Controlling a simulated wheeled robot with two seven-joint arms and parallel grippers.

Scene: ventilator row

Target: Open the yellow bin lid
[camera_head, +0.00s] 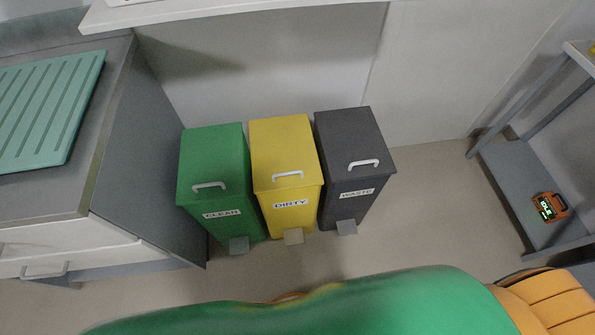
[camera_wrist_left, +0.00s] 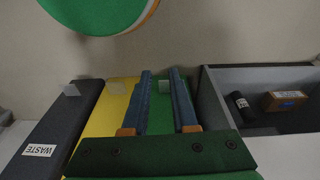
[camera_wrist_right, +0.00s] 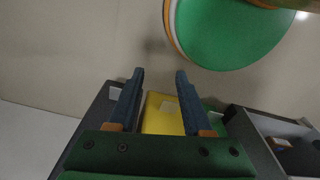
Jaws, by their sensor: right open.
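The yellow bin (camera_head: 282,143) labelled DIRTY stands between the green and dark grey bins in the head view. Its lid is down, with a white handle (camera_head: 288,175) near the front edge and a pale pedal (camera_head: 293,236) at the foot. My left gripper (camera_wrist_left: 160,72) is open and empty, with the green bin behind its fingers and the yellow bin (camera_wrist_left: 105,115) just to the left. My right gripper (camera_wrist_right: 160,72) is open and empty; the yellow bin (camera_wrist_right: 160,120) shows between its fingers. Neither gripper shows in the head view.
The green CLEAN bin (camera_head: 213,157) and the dark grey WASTE bin (camera_head: 350,138) stand close on either side, lids down. A counter with drawers (camera_head: 90,235) is at left. A metal shelf (camera_head: 510,185) holding an orange device (camera_head: 548,206) is at right. Floor before the bins is clear.

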